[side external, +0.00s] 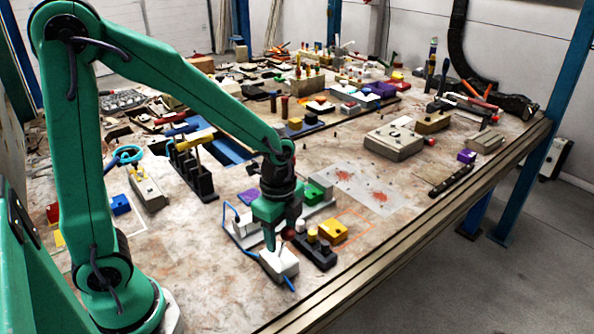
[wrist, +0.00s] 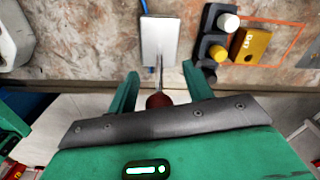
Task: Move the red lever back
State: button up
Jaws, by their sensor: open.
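The red lever has a round dark-red knob (wrist: 158,100) on a thin metal rod rising from a white box (wrist: 158,38). In the side external view the white box (side external: 281,263) sits near the table's front edge, and the red knob (side external: 288,233) shows beside my fingers. My gripper (wrist: 160,72) is open. Its two green fingers stand on either side of the rod, with visible gaps to it. The knob lies between the fingers, close to the palm in the picture. In the side external view my gripper (side external: 284,238) points down over the box and partly hides the lever.
A dark block with a white and a yellow button (wrist: 217,53) and a yellow box (wrist: 251,45) stand right of the white box. A blue cable (side external: 289,283) runs by the box. The table edge (side external: 400,245) is close. Many parts crowd the table's back.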

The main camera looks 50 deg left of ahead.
notch_tip(320, 180, up, 8)
jog(key=shift+f, duration=0.25)
jog(key=shift+s, duration=0.15)
dwell(0.4)
jog(key=s+a+r+n+t, duration=0.4)
jog(key=s+r+n, duration=0.3)
jog(key=n, duration=0.7)
jog(key=shift+s+a+r+n+t, duration=0.15)
jog(key=shift+s+r+n+t, duration=0.2)
jog(key=shift+s+t, duration=0.6)
jog(key=shift+s+f+g, duration=0.1)
jog(key=shift+s+g, duration=0.1)
jog(key=shift+g, duration=0.05)
